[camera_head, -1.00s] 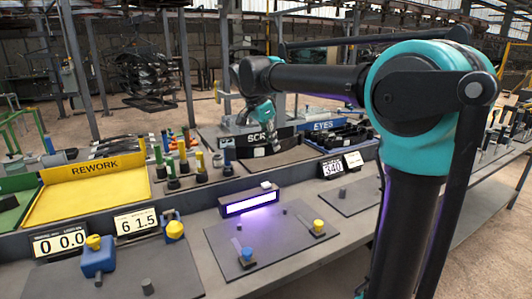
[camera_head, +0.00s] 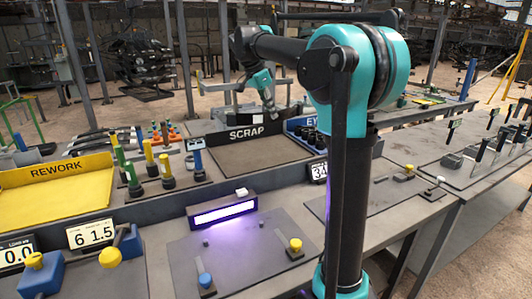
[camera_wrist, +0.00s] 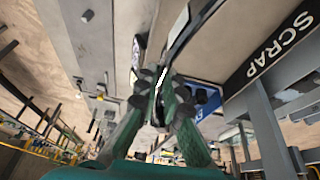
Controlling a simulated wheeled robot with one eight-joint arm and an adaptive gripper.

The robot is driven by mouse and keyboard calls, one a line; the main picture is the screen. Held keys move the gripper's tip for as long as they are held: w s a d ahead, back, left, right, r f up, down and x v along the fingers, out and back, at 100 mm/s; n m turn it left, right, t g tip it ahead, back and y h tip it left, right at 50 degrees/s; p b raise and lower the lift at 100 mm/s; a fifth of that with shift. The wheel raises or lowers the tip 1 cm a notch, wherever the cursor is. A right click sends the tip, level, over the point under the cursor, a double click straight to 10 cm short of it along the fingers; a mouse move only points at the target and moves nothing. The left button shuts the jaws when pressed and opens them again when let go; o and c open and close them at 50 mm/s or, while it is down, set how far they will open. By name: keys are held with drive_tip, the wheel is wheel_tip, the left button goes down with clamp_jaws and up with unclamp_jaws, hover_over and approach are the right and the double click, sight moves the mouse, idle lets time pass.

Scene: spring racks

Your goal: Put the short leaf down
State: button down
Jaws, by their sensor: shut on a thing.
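My gripper (camera_head: 270,107) hangs at the end of my arm beyond the SCRAP sign in the head view. In the wrist view its two green fingers (camera_wrist: 163,95) are closed around a dark, narrow bar, the short leaf (camera_wrist: 190,35). The leaf sticks out from between the fingertips toward the top of that view. Its gripped part is hidden by the fingers. I cannot make the leaf out clearly in the head view.
The dark SCRAP tray (camera_head: 262,155) lies on the bench, with the blue EYES bin (camera_head: 300,122) at its right. A yellow REWORK tray (camera_head: 50,200) is at left. Colored upright posts (camera_head: 165,170) stand between. A lit purple lamp box (camera_head: 222,212) is in front. Another table (camera_head: 425,150) stands right.

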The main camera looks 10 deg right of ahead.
wheel_tip(320, 180, down, 16)
drive_tip(key=shift+f, duration=0.2)
idle(0.4)
drive_tip(key=shift+f, duration=0.1)
drive_tip(key=c, duration=2.1)
unclamp_jaws()
drive_tip(key=o, duration=0.4)
drive_tip(key=v, duration=1.2)
drive_tip(key=shift+s, duration=0.1)
